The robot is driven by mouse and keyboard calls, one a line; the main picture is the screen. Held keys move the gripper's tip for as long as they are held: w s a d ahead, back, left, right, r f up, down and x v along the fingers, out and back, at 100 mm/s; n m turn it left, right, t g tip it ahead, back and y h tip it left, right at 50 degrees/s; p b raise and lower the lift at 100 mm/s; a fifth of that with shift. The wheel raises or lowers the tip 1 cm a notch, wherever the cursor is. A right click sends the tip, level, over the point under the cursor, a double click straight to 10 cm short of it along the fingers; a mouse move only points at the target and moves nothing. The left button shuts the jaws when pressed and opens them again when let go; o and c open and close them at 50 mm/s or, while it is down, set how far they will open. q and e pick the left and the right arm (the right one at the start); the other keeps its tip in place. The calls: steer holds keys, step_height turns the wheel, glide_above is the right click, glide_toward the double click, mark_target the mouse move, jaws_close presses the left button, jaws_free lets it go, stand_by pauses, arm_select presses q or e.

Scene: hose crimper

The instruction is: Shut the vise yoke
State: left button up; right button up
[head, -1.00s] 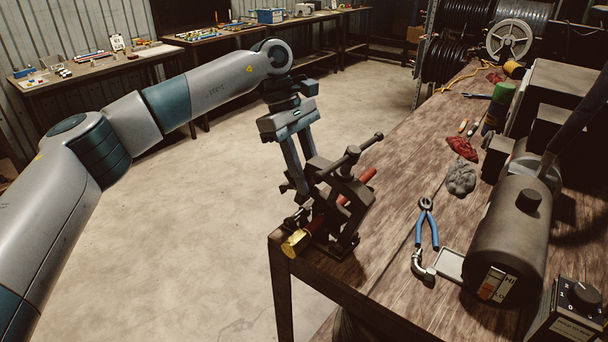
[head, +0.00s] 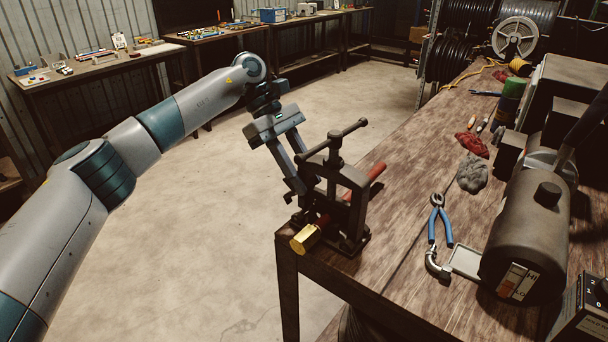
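The vise (head: 352,238) stands at the near left corner of the wooden workbench. Its dark yoke (head: 354,184) is upright over the base, with the screw and T-handle (head: 335,139) on top. A red hose (head: 376,171) with a brass fitting (head: 305,239) lies through the yoke, the fitting sticking out toward the near left. My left gripper (head: 299,182) is at the left side of the yoke, pointing down. Its two fingers are apart with a gap between them. The tips are close to the yoke and partly hidden; I cannot tell whether they touch it. My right gripper is out of view.
On the workbench (head: 400,238) lie blue-handled pliers (head: 438,222), a metal elbow fitting (head: 436,265), a grey rag (head: 472,173) and a red rag (head: 471,145). A dark cylindrical machine (head: 526,238) stands at the right. Open floor lies left of the bench.

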arm_select(q)
steer(key=o, duration=0.4)
steer(key=shift+w+a+f, duration=0.1)
steer(key=shift+a+f, duration=0.05)
steer(key=shift+f, duration=0.05)
steer(key=shift+c, duration=0.2)
steer(key=shift+r, duration=0.1)
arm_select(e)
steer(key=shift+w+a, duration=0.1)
arm_select(q)
steer(key=shift+w+a+r, duration=0.3)
steer(key=shift+r, duration=0.3)
steer(key=p+v, duration=0.2)
steer(key=v, duration=1.3)
steer(key=shift+w+a+r+p, duration=0.25)
steer(key=shift+a+p, duration=0.05)
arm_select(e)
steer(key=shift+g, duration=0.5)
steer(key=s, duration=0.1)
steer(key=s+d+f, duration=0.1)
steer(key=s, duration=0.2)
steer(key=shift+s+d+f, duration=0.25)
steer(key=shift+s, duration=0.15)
